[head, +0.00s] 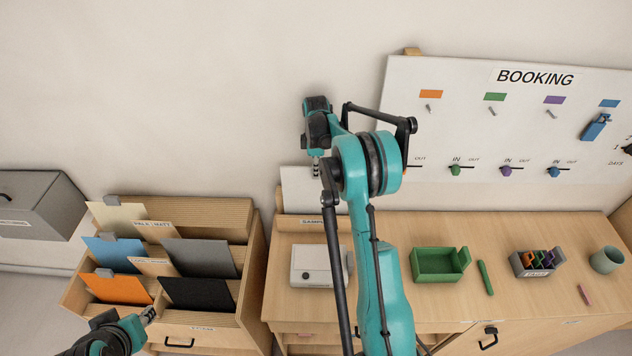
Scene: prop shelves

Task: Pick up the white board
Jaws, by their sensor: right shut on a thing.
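The white board (297,194) is a plain white panel standing upright at the back left of the wooden counter, behind a wooden strip with a label that seems to read "SAMPLE". My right gripper (316,168) points down at its top edge and is shut on it. My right arm covers the board's right part, and its lower edge is hidden behind the strip. My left gripper (149,315) is low at the left, in front of the wooden file rack (250,255), apart from the board; its jaws are too small to judge.
The rack holds cream, blue, orange, grey and black boards. The BOOKING board (450,130) hangs on the wall close to my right arm.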

